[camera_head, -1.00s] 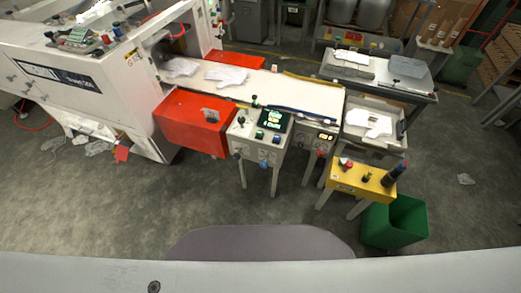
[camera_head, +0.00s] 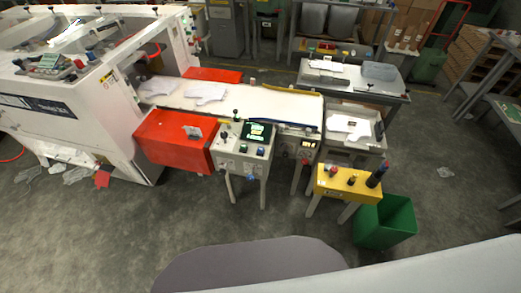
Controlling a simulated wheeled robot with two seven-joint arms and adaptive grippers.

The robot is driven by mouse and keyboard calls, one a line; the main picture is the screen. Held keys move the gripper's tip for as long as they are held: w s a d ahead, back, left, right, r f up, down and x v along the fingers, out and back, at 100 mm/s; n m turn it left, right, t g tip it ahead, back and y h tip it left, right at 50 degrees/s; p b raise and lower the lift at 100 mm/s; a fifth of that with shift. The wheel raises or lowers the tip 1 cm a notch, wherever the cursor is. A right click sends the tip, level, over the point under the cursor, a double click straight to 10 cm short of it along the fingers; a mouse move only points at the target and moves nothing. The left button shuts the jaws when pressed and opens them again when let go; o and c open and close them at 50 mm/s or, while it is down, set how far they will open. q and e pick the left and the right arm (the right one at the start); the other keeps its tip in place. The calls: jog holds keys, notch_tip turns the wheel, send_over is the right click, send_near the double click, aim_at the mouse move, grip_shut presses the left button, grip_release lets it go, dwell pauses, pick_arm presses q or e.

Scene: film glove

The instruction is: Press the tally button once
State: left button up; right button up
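A grey control panel (camera_head: 241,150) on legs stands at the front of the conveyor, with a lit green screen (camera_head: 258,132) and several knobs and buttons. To its right is a small box with a lit counter display (camera_head: 308,144). Further right, a yellow stand (camera_head: 347,184) carries a small red button (camera_head: 333,171), a dark knob and a dark upright cylinder (camera_head: 377,174). No label is readable, so I cannot tell which of these is the tally button. Neither of my grippers is in view.
White gloves (camera_head: 207,92) lie on the pale conveyor belt (camera_head: 262,101); another lies in a tray (camera_head: 365,142) at its right end. A green bin (camera_head: 386,222) stands beside the yellow stand. A white machine with red guards is at left. Floor before the panel looks clear.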

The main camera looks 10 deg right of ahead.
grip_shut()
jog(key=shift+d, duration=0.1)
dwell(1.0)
